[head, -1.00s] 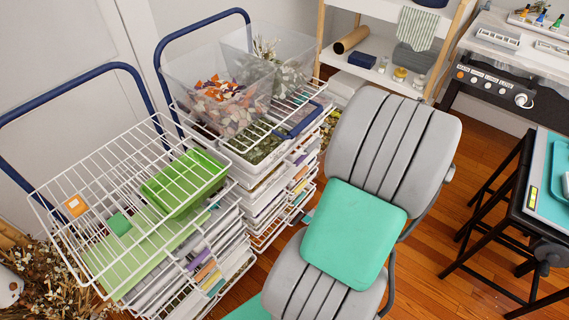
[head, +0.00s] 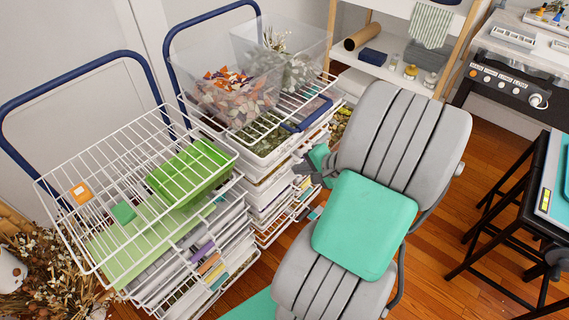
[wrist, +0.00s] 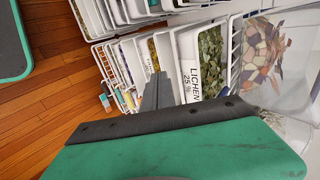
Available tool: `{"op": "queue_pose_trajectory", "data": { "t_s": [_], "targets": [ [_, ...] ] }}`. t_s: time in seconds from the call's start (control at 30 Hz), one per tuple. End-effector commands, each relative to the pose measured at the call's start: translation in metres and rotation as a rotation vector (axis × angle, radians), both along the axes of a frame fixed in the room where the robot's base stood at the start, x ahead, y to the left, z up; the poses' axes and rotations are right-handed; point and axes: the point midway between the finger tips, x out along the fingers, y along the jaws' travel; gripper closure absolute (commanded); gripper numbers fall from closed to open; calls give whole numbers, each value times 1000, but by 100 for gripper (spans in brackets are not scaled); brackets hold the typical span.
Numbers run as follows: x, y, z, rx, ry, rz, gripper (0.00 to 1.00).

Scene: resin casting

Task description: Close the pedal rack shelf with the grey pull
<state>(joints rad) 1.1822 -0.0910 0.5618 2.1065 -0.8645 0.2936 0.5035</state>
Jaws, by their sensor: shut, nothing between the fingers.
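Two white wire racks with blue push handles stand side by side in the head view, a near rack (head: 110,150) and a far rack (head: 268,128). Each holds a stack of shelves and trays. I cannot make out a grey pull, nor tell which shelf bears it. My gripper (head: 302,170), dark grey with a teal body, is beside the front of the far rack, partly hidden by my arm. In the wrist view its shut grey fingers (wrist: 160,92) point at the tray fronts, beside a tray labelled LICHEN 25% (wrist: 208,65). Contact is unclear.
Clear bins of petals (head: 232,92) and leaves (head: 285,60) stand on the far rack. A green tray (head: 190,172) is in the near rack. Dried plants (head: 45,280) lie at lower left. A black-framed stand (head: 500,215) is at right; wooden floor (head: 440,265) is clear between.

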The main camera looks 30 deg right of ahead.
Motion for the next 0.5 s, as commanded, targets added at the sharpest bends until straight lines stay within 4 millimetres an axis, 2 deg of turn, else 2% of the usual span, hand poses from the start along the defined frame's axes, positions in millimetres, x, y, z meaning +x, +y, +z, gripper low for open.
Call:
{"op": "queue_pose_trajectory", "data": {
  "t_s": [0.13, 0.3, 0.5],
  "targets": [
    [22, 8, -23, 2, 1, 5, 100],
    [45, 13, -18, -2, -1, 3, 100],
    [58, 16, -19, -1, 0, 1, 100]
  ]
}}
